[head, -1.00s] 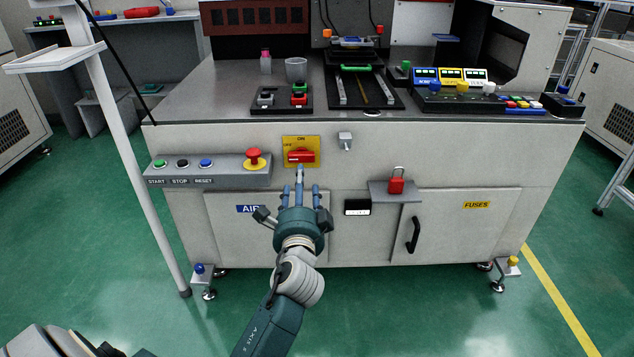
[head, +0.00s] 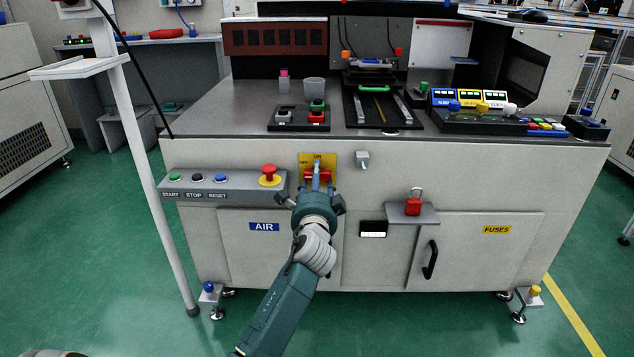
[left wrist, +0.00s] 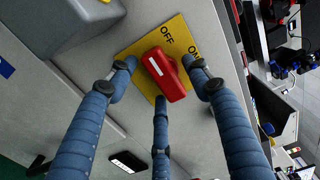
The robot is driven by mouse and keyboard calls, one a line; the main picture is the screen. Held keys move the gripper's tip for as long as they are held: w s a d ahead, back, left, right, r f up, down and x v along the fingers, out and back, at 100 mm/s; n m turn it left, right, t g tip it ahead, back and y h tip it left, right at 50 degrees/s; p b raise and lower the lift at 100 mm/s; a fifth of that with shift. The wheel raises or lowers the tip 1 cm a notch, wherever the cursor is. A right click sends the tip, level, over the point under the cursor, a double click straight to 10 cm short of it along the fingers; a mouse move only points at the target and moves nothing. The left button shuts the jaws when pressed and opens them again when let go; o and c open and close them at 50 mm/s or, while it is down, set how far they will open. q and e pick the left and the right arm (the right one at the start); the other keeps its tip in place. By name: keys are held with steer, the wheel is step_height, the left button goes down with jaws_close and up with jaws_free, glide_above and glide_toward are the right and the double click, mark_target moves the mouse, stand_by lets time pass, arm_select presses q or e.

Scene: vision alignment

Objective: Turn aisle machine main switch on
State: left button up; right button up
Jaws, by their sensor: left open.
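The main switch is a red rotary handle (head: 326,176) on a yellow plate (head: 304,158) on the machine's front. The plate reads OFF at the left and ON at the top; the handle lies about crosswise, toward OFF. The handle (left wrist: 164,76) is clear in the left wrist view. My left gripper (head: 316,180) is in front of the switch and covers part of it. Its three blue fingers (left wrist: 158,66) are spread open around the handle, two on opposite sides and one at the handle's near end. I cannot tell whether any finger touches it. My right gripper is out of view.
Left of the switch is a control box (head: 225,185) with START, STOP and RESET buttons and a red emergency button (head: 269,172). A small grey knob (head: 362,158) sticks out at the right. A red padlock (head: 413,205) sits on a bracket lower right.

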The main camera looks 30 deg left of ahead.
arm_select(q)
steer(key=c, duration=1.2)
steer(key=shift+o, duration=0.2)
